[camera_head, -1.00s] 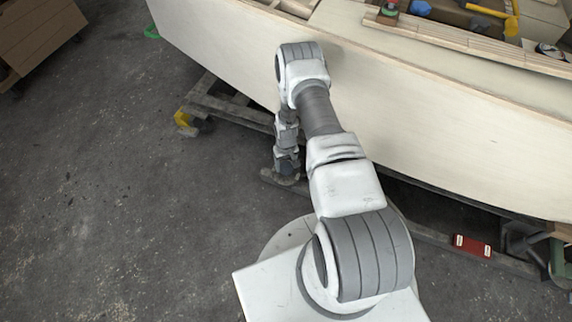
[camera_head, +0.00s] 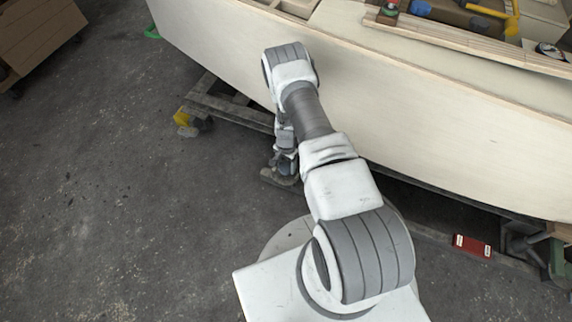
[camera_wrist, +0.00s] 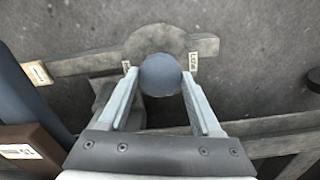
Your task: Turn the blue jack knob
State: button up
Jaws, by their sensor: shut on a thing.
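The blue jack knob (camera_wrist: 160,75) is a round dull-blue ball in the upper middle of the wrist view. My gripper (camera_wrist: 159,77) has one finger on each side of the knob, and its fingertips are closed against it. A grey round plate with a flat arm (camera_wrist: 198,46) lies beyond the knob. In the head view my arm hides the knob and most of the gripper, low beside the hull.
The pale plywood hull (camera_head: 420,105) runs across the upper right above a grey cradle frame (camera_head: 232,112). A red block (camera_head: 472,245) lies on the lower rail at right. The wrist view shows a blue-grey post (camera_wrist: 25,95) close at left. Floor at left is open.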

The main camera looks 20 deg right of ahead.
jog(key=m, duration=0.4)
jog(key=shift+m, duration=0.3)
jog(key=m, duration=0.3)
jog(key=shift+m, duration=0.4)
jog(key=m, duration=0.3)
jog(key=shift+m, duration=2)
jog(key=o, duration=1.4)
